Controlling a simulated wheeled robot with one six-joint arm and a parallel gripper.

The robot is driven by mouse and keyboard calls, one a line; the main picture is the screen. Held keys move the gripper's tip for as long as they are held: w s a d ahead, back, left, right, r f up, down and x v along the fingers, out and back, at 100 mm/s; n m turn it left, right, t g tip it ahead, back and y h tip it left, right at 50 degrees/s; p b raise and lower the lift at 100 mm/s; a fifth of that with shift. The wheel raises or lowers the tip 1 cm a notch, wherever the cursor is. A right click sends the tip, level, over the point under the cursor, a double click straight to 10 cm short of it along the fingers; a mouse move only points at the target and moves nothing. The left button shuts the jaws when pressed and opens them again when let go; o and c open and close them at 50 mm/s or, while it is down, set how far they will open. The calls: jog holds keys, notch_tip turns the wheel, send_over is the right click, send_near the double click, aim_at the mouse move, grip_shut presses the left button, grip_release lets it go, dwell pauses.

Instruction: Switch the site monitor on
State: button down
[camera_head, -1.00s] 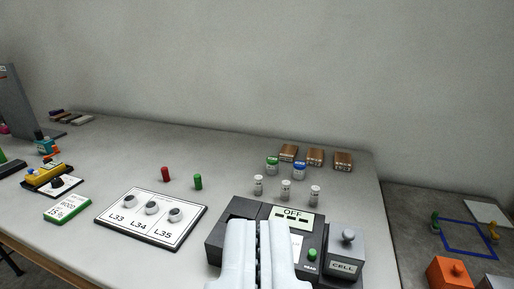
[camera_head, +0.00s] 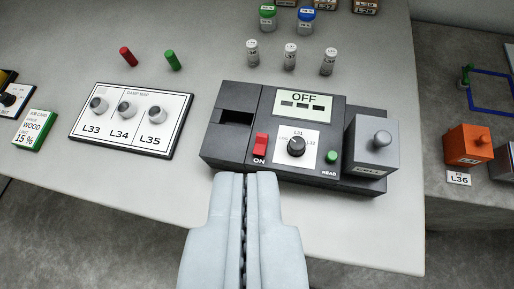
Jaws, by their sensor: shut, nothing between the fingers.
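The site monitor (camera_head: 226,143) is a dark grey box near the table's front edge. Its display (camera_head: 303,103) reads OFF. A red rocker switch (camera_head: 261,145) marked ON sits on its front left part. Right of the switch are a black dial (camera_head: 296,146) and a green READ button (camera_head: 332,157). A grey CELL block (camera_head: 372,146) with a knob is at its right end. My gripper (camera_head: 245,177) is shut and empty. Its tips show just below the switch in the picture, at the monitor's front edge; I cannot tell whether they touch it.
Small vials (camera_head: 290,57) and red and green pegs stand behind. An orange block (camera_head: 468,146) is on the lower surface at right.

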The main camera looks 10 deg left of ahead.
aim_at(260, 136)
jog(key=w+f+m+g, duration=0.2)
jog(key=w+f+g, duration=0.5)
jog(key=w, duration=0.4)
jog(key=shift+w+a+f+g+h, duration=0.2)
jog(key=shift+w+a+g+h, duration=0.15)
jog(key=shift+g, duration=0.35)
jog(key=shift+f, duration=0.15)
jog(key=x, duration=1.3)
jog(key=shift+f, duration=0.35)
jog(key=shift+w, duration=0.1)
